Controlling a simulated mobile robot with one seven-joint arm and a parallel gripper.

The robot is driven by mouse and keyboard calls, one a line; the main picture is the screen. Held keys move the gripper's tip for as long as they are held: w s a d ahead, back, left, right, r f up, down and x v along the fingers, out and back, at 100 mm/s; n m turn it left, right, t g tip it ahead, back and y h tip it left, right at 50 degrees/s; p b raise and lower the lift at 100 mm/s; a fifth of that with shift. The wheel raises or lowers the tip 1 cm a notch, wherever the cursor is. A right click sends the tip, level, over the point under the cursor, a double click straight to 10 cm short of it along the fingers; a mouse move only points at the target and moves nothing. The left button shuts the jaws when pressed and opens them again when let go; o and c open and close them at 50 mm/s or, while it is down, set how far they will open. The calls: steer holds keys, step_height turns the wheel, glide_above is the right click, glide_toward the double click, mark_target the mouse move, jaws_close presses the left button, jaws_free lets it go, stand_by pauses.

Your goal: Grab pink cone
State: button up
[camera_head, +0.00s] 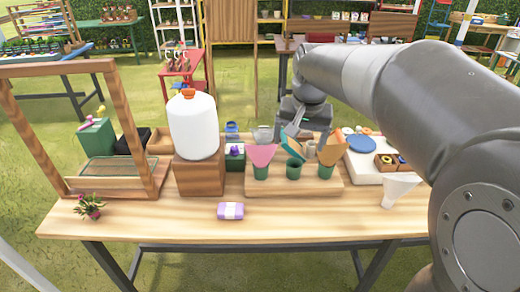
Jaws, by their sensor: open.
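The pink cone (262,153) is wide at the top and narrows downward. It sits in a small green pot (261,172) at the left end of a low wooden board (300,187) on the table. My gripper (291,130) is open, behind and to the right of the pink cone and apart from it. Its fingers point down and are partly hidden, so their full spread is hard to see. A teal piece with an orange edge (293,147) shows just below the fingers; I cannot tell whether they touch.
An orange cone (331,150) and another green pot (293,169) stand right of the pink cone. A white jug (193,125) on a wooden block stands left. A purple-and-white packet (230,211) lies in front. A white cone (399,188) is at right. The table's front is mostly clear.

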steer(key=w+a+f+m+g, duration=0.1)
steer(key=w+a+f, duration=0.1)
steer(key=w, duration=0.3)
steer(key=w+a+f, duration=0.2)
steer(key=w+f, duration=0.1)
steer(key=w, duration=0.3)
steer(key=m+g, duration=0.1)
steer(key=g, duration=0.1)
glide_toward(261, 163)
steer(key=w+f, duration=0.2)
steer(key=w, duration=0.1)
steer(key=f, duration=1.1)
steer(key=shift+w+a, duration=0.15)
steer(key=shift+w, duration=0.15)
steer(key=c, duration=0.7)
steer(key=shift+o, duration=0.2)
